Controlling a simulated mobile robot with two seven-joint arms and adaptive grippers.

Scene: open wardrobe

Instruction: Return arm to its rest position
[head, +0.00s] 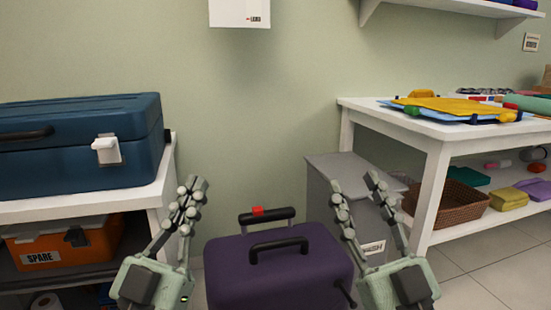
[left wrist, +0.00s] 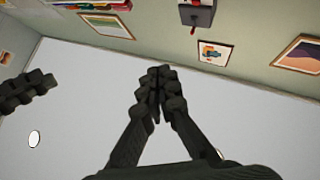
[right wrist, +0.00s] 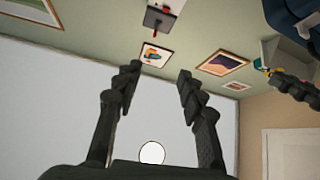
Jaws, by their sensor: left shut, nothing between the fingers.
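My left gripper (head: 194,186) points upward at the lower left of the head view, in front of the wall. In the left wrist view its fingertips (left wrist: 157,74) meet with nothing between them. My right gripper (head: 357,188) also points upward, at the lower right of the head view. In the right wrist view its fingertips (right wrist: 157,76) stand apart with nothing between them. Both grippers are raised and hold nothing. Each wrist view also shows part of the other gripper at its edge.
A purple suitcase (head: 280,275) with black handles stands low between the grippers. A blue case (head: 70,160) rests on the white left table, above an orange SPARE box (head: 75,247). A grey bin (head: 350,170) stands before the white right table (head: 420,130). A white wall box (head: 239,12) hangs above.

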